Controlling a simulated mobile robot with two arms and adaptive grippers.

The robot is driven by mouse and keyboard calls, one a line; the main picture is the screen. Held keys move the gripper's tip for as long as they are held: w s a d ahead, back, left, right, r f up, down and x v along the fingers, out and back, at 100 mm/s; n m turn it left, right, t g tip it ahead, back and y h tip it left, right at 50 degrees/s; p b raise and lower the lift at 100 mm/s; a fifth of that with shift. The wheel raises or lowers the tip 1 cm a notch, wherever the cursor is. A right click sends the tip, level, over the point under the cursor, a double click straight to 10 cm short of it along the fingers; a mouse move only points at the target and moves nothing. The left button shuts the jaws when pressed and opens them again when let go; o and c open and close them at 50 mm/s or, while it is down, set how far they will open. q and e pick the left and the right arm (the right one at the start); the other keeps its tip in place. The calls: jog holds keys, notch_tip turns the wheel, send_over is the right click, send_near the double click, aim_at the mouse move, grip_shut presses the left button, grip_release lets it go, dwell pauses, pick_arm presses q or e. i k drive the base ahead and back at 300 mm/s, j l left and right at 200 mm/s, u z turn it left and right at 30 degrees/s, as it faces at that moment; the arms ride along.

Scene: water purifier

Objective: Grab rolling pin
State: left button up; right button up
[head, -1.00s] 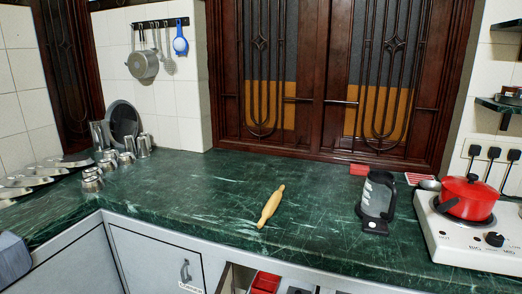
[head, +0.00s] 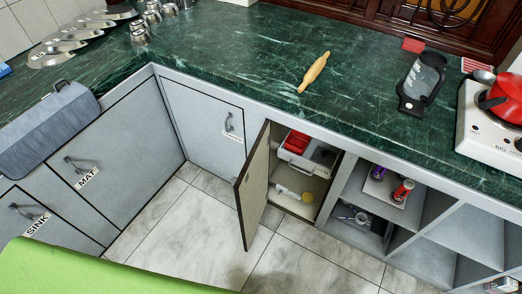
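A light wooden rolling pin (head: 314,72) lies on the green marble counter (head: 225,50) in the head view. It lies at a slant, not far from the counter's front edge, above the open cabinet. Nothing touches it apart from the counter. Neither of my grippers shows in the head view, so their state is hidden.
A cabinet door (head: 252,190) stands open into the floor space below the pin. A black and clear appliance (head: 422,82) and a white stove with a red pot (head: 503,98) stand to the right. Metal cups (head: 139,33) are at the back left. The counter around the pin is clear.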

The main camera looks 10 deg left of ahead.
aim_at(315, 69)
jog(key=j+z, duration=0.2)
jog(key=z, duration=0.15)
jog(key=j+z, duration=0.2)
jog(key=z, duration=0.2)
jog(key=j+z, duration=0.1)
jog(key=j, duration=0.45)
jog(key=k+j+z, duration=0.1)
jog(key=j, duration=0.45)
jog(key=j+z, duration=0.1)
jog(key=j, duration=0.45)
jog(key=k+j+z, duration=0.1)
jog(key=j, duration=0.4)
jog(key=i+l+u, duration=0.15)
jog(key=l+u, duration=0.15)
jog(key=i+l+u, duration=0.1)
jog(key=l+u, duration=0.55)
jog(key=i+j, duration=0.05)
